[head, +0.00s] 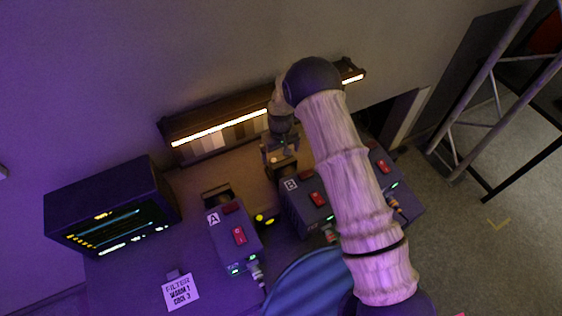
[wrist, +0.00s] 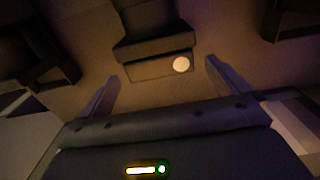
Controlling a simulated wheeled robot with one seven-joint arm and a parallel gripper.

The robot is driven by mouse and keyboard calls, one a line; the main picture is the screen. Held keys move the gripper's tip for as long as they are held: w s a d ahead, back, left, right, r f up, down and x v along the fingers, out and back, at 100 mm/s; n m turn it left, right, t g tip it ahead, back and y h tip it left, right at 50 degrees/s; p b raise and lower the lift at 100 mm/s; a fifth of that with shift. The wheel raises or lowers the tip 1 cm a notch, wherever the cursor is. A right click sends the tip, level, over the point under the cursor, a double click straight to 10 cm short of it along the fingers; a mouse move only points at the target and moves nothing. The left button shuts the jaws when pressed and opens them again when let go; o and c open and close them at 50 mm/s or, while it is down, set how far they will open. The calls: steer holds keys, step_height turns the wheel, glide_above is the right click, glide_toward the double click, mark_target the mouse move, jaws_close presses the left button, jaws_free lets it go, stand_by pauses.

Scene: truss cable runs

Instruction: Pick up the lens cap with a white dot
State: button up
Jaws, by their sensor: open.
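In the wrist view, the lens cap with a white dot (wrist: 150,66) is a dark, blocky piece. A round pale dot sits on the right of its near face. My gripper (wrist: 162,72) is open, with one finger on each side of the cap and visible gaps between. I cannot tell the height of the fingertips over the cap. In the head view, my gripper (head: 279,153) points down behind the box marked B (head: 304,206). It partly hides the dark piece there.
Other dark pieces lie left (wrist: 38,62) and right (wrist: 296,18) in the wrist view. A metal truss (head: 490,95) stands right.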

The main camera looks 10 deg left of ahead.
mark_target(280, 156)
steer(key=shift+f+p, duration=0.65)
steer(key=shift+f, duration=1)
steer(key=shift+w, duration=0.1)
steer(key=c, duration=1)
steer(key=shift+r, duration=0.1)
step_height(280, 156, up, 18)
steer(key=b, duration=0.6)
steer(key=shift+b, duration=0.35)
